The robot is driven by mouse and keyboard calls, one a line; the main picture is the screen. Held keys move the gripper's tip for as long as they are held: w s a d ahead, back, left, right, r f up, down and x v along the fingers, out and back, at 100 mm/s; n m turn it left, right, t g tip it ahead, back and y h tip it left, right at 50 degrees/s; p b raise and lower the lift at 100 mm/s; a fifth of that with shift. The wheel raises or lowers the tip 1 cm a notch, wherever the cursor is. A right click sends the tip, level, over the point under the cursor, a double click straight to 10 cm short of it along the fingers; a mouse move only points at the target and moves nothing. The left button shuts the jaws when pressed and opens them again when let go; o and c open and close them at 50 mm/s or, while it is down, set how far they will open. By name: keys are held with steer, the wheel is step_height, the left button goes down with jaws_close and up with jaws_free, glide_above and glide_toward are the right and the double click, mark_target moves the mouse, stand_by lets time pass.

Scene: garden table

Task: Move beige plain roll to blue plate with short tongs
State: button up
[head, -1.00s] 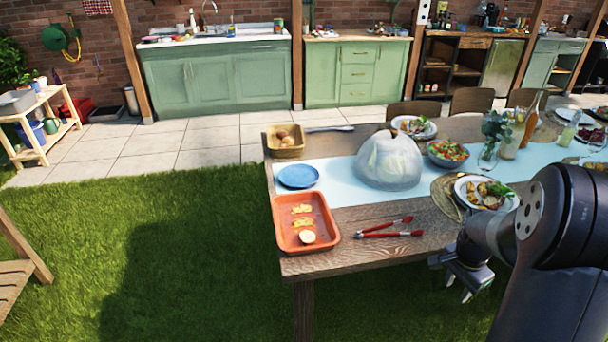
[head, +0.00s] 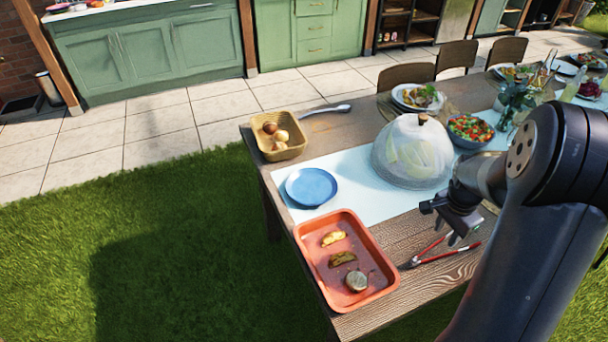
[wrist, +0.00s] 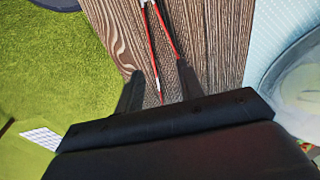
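The blue plate (head: 311,187) lies empty on the pale runner in the head view. Red-handled tongs (head: 438,256) lie on the bare wood, right of the orange tray (head: 333,217). A tan basket (head: 262,146) behind the plate holds a few round brownish-beige items (head: 281,136). I cannot tell for sure which is the beige plain roll. My gripper (head: 459,236) is over the tongs. In the wrist view its fingers (wrist: 160,70) are apart and empty, with the tongs (wrist: 153,40) showing between and beyond them.
A clear dome (head: 412,150) covers something pale right of the plate. A bowl of salad (head: 470,131), filled plates and glasses stand farther right. A silver utensil (head: 325,110) lies beside the basket. Grass lies left of the table edge.

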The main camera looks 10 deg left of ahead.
mark_target(435, 254)
steer(key=shift+w+a, duration=0.1)
steer(key=o, duration=0.4)
steer(key=shift+o, duration=0.4)
steer(key=shift+f, duration=0.2)
steer(key=f+b, duration=0.2)
steer(key=f, duration=0.1)
steer(key=f+b, duration=0.4)
steer(key=f, duration=0.1)
steer(key=shift+w+d+f, duration=0.25)
steer(key=shift+d+f, duration=0.05)
steer(key=shift+d, duration=0.1)
